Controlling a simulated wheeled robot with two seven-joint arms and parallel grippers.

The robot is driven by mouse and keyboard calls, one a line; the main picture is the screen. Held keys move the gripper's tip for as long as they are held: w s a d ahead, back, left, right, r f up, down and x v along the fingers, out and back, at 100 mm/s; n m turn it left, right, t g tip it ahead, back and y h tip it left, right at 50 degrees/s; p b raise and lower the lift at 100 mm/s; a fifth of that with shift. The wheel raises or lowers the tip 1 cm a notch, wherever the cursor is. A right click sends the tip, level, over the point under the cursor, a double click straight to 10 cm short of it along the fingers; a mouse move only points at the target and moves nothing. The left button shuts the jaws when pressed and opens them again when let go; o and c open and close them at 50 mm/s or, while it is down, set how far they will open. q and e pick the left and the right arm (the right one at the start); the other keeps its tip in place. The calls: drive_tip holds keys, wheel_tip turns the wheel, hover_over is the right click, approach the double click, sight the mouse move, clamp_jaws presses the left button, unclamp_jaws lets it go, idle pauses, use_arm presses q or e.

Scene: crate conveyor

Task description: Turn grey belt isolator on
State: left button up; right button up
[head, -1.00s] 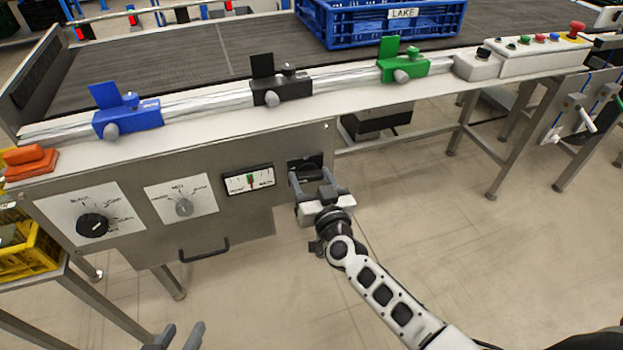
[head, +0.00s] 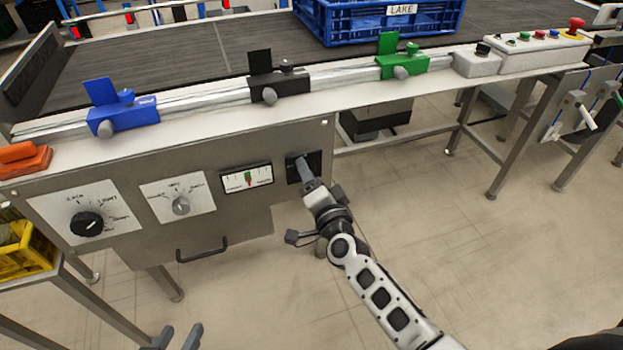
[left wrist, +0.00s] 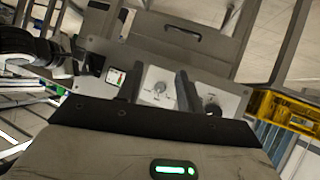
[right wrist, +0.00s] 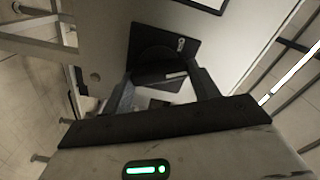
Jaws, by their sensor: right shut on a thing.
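The grey belt isolator (head: 315,160) is a dark square plate on the front panel, at its right end. In the right wrist view its black plate (right wrist: 165,40) has a small white mark, and a grey handle (right wrist: 160,95) sits between my fingers. My right gripper (head: 308,178) is shut on this handle and turned about its axis, partly covering the isolator. Its fingers also show in the right wrist view (right wrist: 165,85). My left gripper (head: 180,334) is open and empty at the bottom of the head view; its fingers are apart in the left wrist view (left wrist: 160,80).
Left of the isolator are a gauge (head: 247,178), a small grey knob (head: 181,206) and a black knob (head: 87,224). A drawer-type handle (head: 202,252) is below. Above are blue (head: 122,114), black (head: 279,86) and green (head: 402,62) rail clamps and a blue crate (head: 385,25).

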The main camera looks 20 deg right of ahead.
use_arm(q)
drive_tip(key=shift+f+b, duration=0.2)
drive_tip(key=shift+b, duration=0.4)
use_arm(e)
drive_tip(key=m, duration=0.5)
drive_tip(key=shift+f, duration=0.15)
drive_tip(key=shift+m, duration=0.3)
use_arm(q)
drive_tip(key=shift+d, duration=0.1)
use_arm(e)
drive_tip(key=o, duration=1)
drive_tip(key=s, duration=1.6)
drive_tip(key=shift+d, duration=0.35)
